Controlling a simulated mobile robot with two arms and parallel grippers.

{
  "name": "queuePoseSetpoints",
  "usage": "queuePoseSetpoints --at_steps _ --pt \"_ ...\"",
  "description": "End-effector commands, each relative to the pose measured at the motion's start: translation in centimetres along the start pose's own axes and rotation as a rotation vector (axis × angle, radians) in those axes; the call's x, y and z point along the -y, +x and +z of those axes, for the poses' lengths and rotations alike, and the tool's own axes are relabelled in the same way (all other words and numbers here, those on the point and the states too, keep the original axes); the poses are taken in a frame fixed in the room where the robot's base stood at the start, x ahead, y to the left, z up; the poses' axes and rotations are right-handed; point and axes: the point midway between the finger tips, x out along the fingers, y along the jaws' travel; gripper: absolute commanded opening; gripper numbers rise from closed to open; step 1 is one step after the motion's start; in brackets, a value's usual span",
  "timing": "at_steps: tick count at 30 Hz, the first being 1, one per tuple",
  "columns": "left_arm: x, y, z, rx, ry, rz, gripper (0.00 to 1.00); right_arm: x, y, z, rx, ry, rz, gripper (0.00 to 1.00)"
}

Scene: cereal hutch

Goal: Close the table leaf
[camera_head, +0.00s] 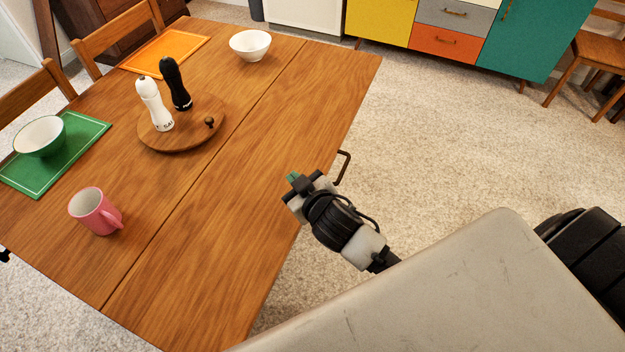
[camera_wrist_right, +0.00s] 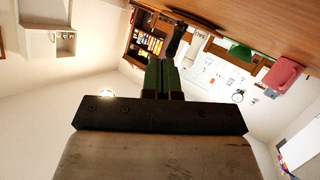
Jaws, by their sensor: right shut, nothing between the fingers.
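The wooden table (camera_head: 200,210) has a long seam, and its near leaf (camera_head: 255,150) lies level with the main top. A dark bent metal bracket (camera_head: 344,168) sticks out past the leaf's outer edge. My right gripper (camera_head: 293,178) is over or beside that edge, close to the bracket; I cannot tell whether it touches the leaf. In the right wrist view its green fingers (camera_wrist_right: 161,75) are together and empty. The wood surface (camera_wrist_right: 265,22) fills the upper right there. My left gripper is not in view.
A pink mug (camera_head: 95,211), a green bowl (camera_head: 40,137), a round wooden tray (camera_head: 182,143) with white and black mills, and a white bowl (camera_head: 250,45) stand on the main top. The leaf is bare. Carpet (camera_head: 440,140) is open on the right; a colourful cabinet (camera_head: 450,40) stands behind.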

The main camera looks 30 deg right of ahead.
Motion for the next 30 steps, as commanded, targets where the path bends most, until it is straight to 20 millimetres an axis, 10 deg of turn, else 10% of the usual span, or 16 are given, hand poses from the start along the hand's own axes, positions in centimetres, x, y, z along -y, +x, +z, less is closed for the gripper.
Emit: queuePoseSetpoints --at_steps 9,14,22,30 --pt "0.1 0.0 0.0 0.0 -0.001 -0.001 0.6 3.3 2.0 -12.9 -0.617 -0.244 -0.24 0.0" --pt "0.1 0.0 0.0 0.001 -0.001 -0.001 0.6 6.8 0.8 -16.1 -0.863 -0.481 -0.549 0.0" --pt "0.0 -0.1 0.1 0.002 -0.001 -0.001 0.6 7.2 0.3 -12.0 -0.77 -0.984 -1.16 0.0" --pt "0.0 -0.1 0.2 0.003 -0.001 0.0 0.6 -3.6 1.7 -6.0 -0.088 -1.346 -1.519 0.0"
